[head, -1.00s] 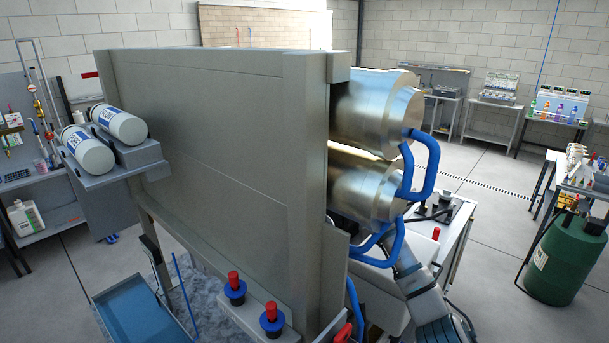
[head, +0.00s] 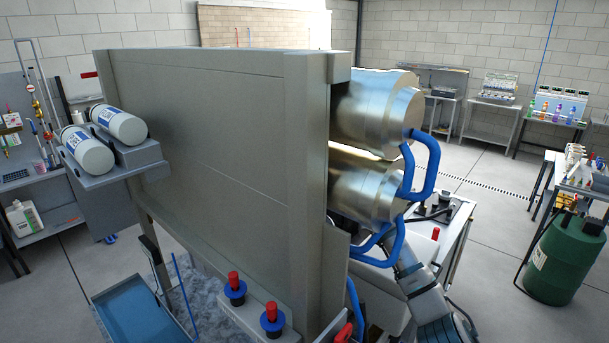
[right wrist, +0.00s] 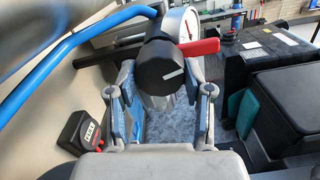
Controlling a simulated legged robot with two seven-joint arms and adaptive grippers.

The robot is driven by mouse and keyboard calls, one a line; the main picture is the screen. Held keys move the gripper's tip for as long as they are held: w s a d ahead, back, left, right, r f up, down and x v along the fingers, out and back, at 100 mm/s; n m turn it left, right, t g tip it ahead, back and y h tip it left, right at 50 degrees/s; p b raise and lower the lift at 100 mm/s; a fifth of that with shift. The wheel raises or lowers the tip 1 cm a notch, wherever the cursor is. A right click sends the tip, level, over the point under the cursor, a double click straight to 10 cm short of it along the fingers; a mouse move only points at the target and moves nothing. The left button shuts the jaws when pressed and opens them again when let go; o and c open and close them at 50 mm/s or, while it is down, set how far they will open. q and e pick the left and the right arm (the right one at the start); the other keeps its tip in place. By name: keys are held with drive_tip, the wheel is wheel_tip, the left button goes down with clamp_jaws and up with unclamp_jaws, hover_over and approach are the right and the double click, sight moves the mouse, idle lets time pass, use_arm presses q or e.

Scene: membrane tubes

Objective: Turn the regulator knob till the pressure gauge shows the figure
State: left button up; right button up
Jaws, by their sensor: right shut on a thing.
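In the right wrist view, the black regulator knob (right wrist: 160,65) faces me, with a white mark running from near its middle to the right. My right gripper (right wrist: 165,92) has its two fingers on either side of the knob and is shut on it. The pressure gauge (right wrist: 184,21), round with a white face, is behind the knob and partly hidden by it; I cannot read its needle. A small black box with a pale label (right wrist: 90,130) sits at the left; its figures are too small to read surely. My left gripper is not in view.
A red lever (right wrist: 200,47) sticks out right behind the knob. A blue hose (right wrist: 75,45) passes at upper left. In the head view, a large grey panel (head: 220,140) and metal membrane tubes (head: 375,110) hide my right gripper. A green drum (head: 565,262) stands at right.

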drive_tip(key=shift+a+f+m, duration=0.1)
drive_tip(key=shift+f+m, duration=0.1)
drive_tip(key=shift+m, duration=2.35)
drive_tip(key=shift+a+f+m, duration=0.1)
drive_tip(key=shift+f+m, duration=0.1)
drive_tip(key=shift+m, duration=2.85)
drive_tip(key=o, duration=1.2)
drive_tip(key=shift+w+a+r, duration=0.1)
drive_tip(key=shift+w+a, duration=0.1)
drive_tip(key=shift+w, duration=0.15)
drive_tip(key=v, duration=1.2)
drive_tip(key=shift+w, duration=0.1)
